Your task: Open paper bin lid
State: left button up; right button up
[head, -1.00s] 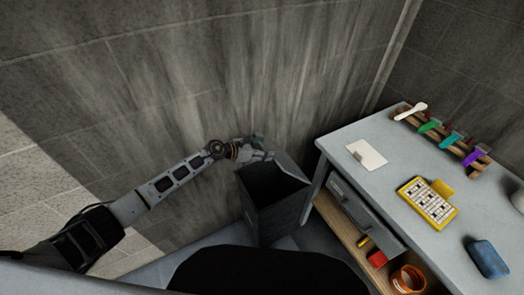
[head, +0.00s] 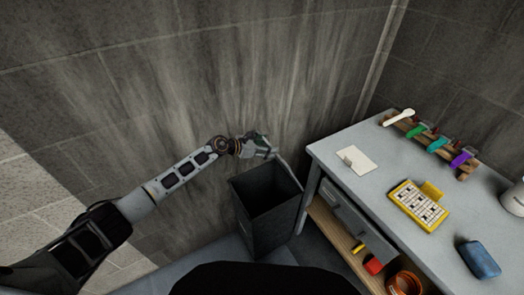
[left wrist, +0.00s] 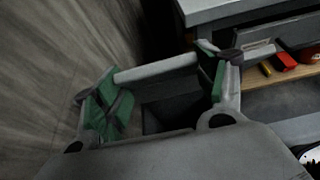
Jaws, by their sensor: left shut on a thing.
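The dark grey paper bin (head: 265,222) stands on the floor left of the desk, its top open and its inside dark. Its lid (head: 286,168) is raised and shows nearly edge-on along the opening's right back side. My left gripper (head: 260,148) is at the lid's upper end, above the bin's back edge. In the left wrist view, the lid's pale edge (left wrist: 157,68) spans between the two green finger pads of the left gripper (left wrist: 160,85), which is shut on it. The dark bin opening (left wrist: 172,115) shows below. My right gripper is not in view.
The grey desk (head: 385,190) stands close to the bin's right, with a partly open drawer (head: 352,222) and a lower wooden shelf. A paper card (head: 357,160), a yellow puzzle board (head: 418,204) and a blue object (head: 480,260) lie on top. A wall is close behind the bin.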

pick_arm(q)
jog(key=shift+g, duration=0.3)
jog(key=w+d, duration=0.1)
jog(key=d, duration=0.1)
jog(key=w+d+r, duration=0.1)
jog(key=d, duration=0.1)
jog(key=w+d+r, duration=0.1)
jog(key=d, duration=0.1)
jog(key=shift+w+d+r+p, duration=0.2)
jog(key=shift+w+d+p, duration=0.1)
jog(key=shift+w+d, duration=0.05)
jog(key=shift+w+d+r+y+p, duration=0.15)
jog(key=shift+w+d+y+p, duration=0.25)
jog(key=shift+d+y, duration=0.15)
jog(key=shift+w+d, duration=0.4)
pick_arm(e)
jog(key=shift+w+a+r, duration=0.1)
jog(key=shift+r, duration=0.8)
pick_arm(q)
jog(key=o, duration=1.1)
jog(key=shift+c, duration=0.2)
jog(key=o, duration=0.4)
jog(key=shift+r, duration=0.15)
jog(key=shift+w+a, duration=0.1)
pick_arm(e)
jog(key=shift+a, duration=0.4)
